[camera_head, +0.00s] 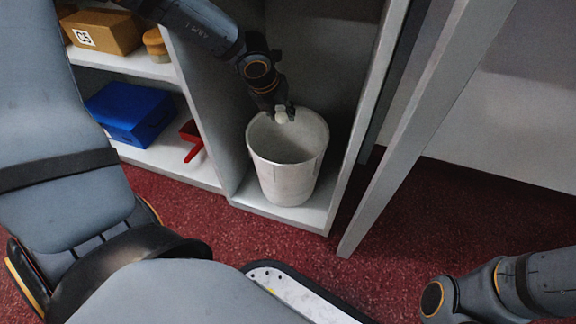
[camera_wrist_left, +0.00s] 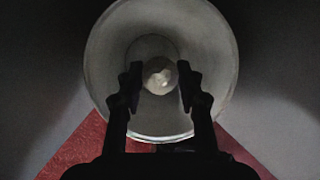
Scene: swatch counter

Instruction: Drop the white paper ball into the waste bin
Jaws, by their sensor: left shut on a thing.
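The white waste bin (camera_head: 288,182) stands upright on the floor panel of an open cabinet compartment, its mouth facing up. My left gripper (camera_head: 282,115) reaches down over the bin's mouth and is shut on the white paper ball (camera_head: 281,118). In the left wrist view the ball (camera_wrist_left: 160,76) sits between the two dark fingers (camera_wrist_left: 159,88), with the inside of the bin (camera_wrist_left: 112,62) behind it. The ball appears at about rim height, over the opening. My right gripper is not in view; only part of my right arm shows at the lower right.
Left of the bin, across a divider (camera_head: 207,125), shelves hold a blue box (camera_head: 131,113), a red object (camera_head: 192,138), a brown box (camera_head: 103,32) and a round tan item (camera_head: 155,44). A grey door or panel (camera_head: 425,125) stands to the right. Red carpet (camera_head: 440,215) lies in front.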

